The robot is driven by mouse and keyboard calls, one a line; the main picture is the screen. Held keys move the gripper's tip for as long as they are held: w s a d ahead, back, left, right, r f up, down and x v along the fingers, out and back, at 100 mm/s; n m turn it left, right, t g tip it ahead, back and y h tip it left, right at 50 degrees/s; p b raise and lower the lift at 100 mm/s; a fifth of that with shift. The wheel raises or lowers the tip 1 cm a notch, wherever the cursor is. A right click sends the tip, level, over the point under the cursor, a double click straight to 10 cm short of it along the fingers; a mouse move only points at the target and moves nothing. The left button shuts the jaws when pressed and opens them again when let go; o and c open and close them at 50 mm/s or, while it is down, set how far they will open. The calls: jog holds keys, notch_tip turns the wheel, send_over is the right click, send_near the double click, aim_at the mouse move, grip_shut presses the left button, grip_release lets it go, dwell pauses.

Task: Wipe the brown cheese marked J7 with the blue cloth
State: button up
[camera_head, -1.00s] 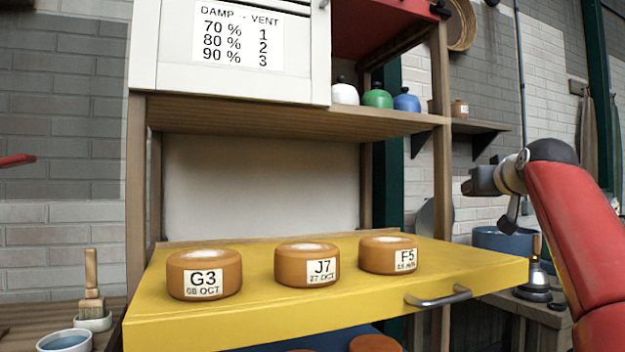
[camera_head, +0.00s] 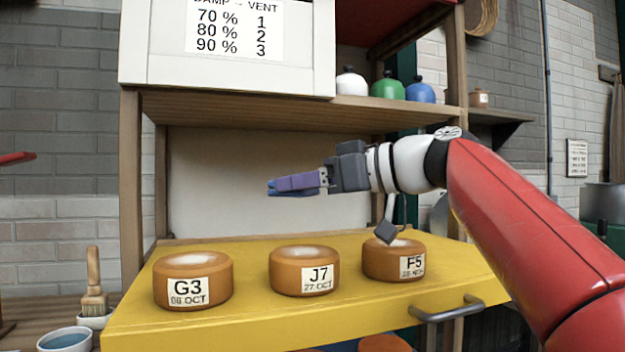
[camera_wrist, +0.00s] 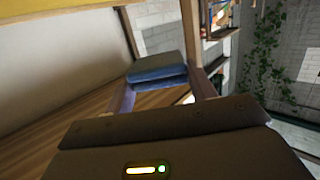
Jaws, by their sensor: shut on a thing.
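The brown cheese marked J7 (camera_head: 289,277) sits in the middle of the yellow shelf board (camera_head: 250,325), with a pale patch on its top and a label on its front. My gripper (camera_head: 276,188) points left in the head view and is above the J7 cheese in the picture, apart from it. It is shut on the folded blue cloth (camera_wrist: 157,66), which shows between the fingers in the wrist view. In the head view only a thin blue part of the cloth shows at the fingertips.
Brown cheeses G3 (camera_head: 180,270) and F5 (camera_head: 385,262) flank J7, with F5 under my wrist. A wooden shelf (camera_head: 250,112) with white, green and blue bottles is above. A metal handle (camera_head: 447,311) sticks out in front. A brush (camera_head: 94,285) and bowl (camera_head: 65,341) stand lower left.

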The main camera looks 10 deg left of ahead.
aim_at(307, 247)
jog(key=shift+f+b, duration=1.95)
jog(key=shift+f, duration=1)
jog(key=shift+f+b, duration=0.35)
